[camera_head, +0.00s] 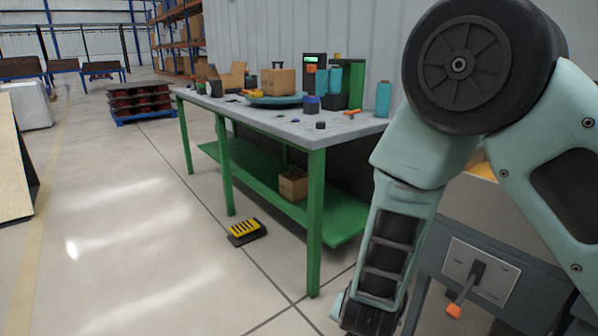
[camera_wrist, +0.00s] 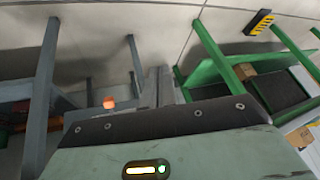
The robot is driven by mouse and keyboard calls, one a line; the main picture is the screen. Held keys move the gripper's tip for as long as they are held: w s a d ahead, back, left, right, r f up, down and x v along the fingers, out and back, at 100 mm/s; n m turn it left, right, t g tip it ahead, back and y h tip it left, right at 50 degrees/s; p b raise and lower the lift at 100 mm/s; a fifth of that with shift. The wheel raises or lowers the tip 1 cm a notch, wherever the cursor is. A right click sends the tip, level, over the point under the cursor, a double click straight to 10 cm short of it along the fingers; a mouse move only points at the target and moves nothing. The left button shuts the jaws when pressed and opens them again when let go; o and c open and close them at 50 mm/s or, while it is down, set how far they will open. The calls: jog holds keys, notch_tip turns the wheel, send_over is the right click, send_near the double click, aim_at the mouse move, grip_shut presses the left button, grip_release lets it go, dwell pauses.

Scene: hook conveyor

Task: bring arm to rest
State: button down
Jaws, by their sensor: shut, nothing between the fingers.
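My arm (camera_head: 415,160) is folded at the right of the head view, with a big black round joint at the top and its forearm hanging down. Its far end reaches the bottom edge, beside the grey cabinet with a lever, and the fingers cannot be made out there. In the wrist view my gripper (camera_wrist: 160,72) shows as two grey fingers close together, shut and empty, above the dark edge of my wrist. It appears to hold nothing and hangs clear of the green table.
A green-legged table (camera_head: 290,128) with boxes and a blue tray stands left of my arm. A lever panel (camera_head: 480,272) with an orange handle (camera_head: 454,311) is close at right. A yellow-black pedal (camera_head: 246,231) lies on the floor. Open floor lies left.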

jog(key=s+a+r+n+g+y, duration=0.2)
jog(key=s+a+r+n+y, duration=0.15)
jog(key=s+r, duration=0.2)
jog(key=s+a+r+n+g+y, duration=0.25)
jog(key=s+r+n, duration=0.2)
jog(key=r, duration=0.25)
jog(key=s+d+r+n+g+h, duration=0.1)
jog(key=s+d+r+n+h, duration=0.1)
jog(key=s+d+r+n, duration=0.3)
jog(key=s+d+r+n+g+h, duration=0.1)
jog(key=s+d+r+h, duration=0.15)
jog(key=s, duration=0.45)
notch_tip(320, 180, up, 16)
jog(key=p, duration=1.6)
jog(key=shift+w+r, duration=0.15)
jog(key=shift+w, duration=0.15)
jog(key=shift+d+t+y, duration=0.2)
jog(key=shift+t+y, duration=0.05)
